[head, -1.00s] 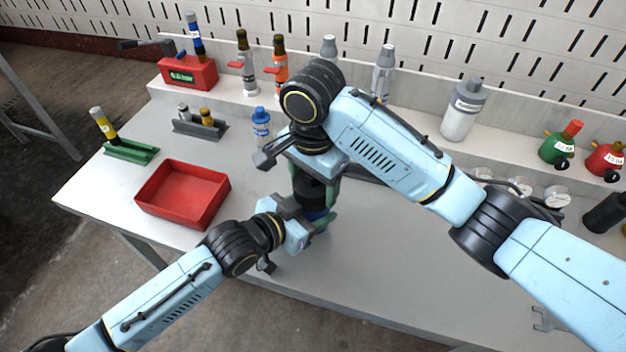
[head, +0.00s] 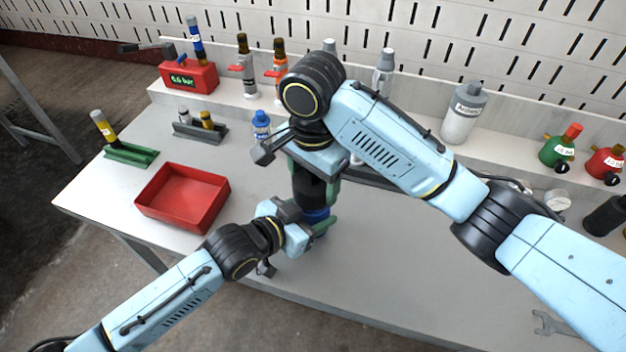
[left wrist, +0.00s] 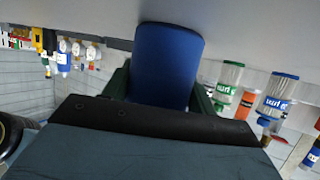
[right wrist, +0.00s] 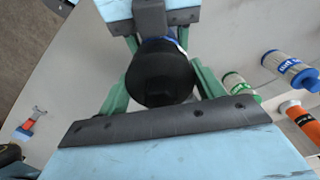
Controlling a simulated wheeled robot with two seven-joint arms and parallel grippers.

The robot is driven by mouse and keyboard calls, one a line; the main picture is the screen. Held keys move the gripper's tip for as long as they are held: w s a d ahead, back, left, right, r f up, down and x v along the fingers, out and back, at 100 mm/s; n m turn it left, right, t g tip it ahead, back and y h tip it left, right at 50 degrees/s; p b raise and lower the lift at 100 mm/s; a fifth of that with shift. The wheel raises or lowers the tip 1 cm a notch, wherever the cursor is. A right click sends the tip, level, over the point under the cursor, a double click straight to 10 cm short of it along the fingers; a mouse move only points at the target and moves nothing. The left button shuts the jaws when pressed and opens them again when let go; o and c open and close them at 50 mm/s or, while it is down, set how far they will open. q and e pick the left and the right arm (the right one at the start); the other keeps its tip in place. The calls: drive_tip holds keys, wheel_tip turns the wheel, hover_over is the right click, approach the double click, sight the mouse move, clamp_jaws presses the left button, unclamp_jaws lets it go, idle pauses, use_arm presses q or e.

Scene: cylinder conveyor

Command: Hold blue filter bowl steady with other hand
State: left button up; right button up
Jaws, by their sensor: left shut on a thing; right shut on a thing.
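The blue filter bowl (head: 317,214) is upright above the bench, mostly hidden by my left gripper (head: 314,221) in the head view. That gripper's green fingers are shut on its sides. In the left wrist view the smooth blue bowl (left wrist: 168,62) sits between them. A black cylindrical part (head: 309,190) is directly above the bowl, in line with it. My right gripper (head: 314,183) is shut on this black part from above; the right wrist view shows its round black end (right wrist: 160,75) between the fingers. Whether the two parts touch or are threaded cannot be told.
An empty red tray (head: 183,197) lies left of the grippers. A blue-capped bottle (head: 261,125), a grey stand (head: 200,128) and a green stand (head: 130,154) are behind. Bottles line the back ledge, including a grey one (head: 462,113). The front right bench is mostly clear.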

drive_tip(key=shift+r, duration=0.1)
drive_tip(key=shift+r, duration=0.65)
drive_tip(key=shift+r, duration=0.15)
drive_tip(key=shift+r, duration=4.4)
use_arm(q)
drive_tip(key=o, duration=1.1)
drive_tip(key=shift+o, duration=0.2)
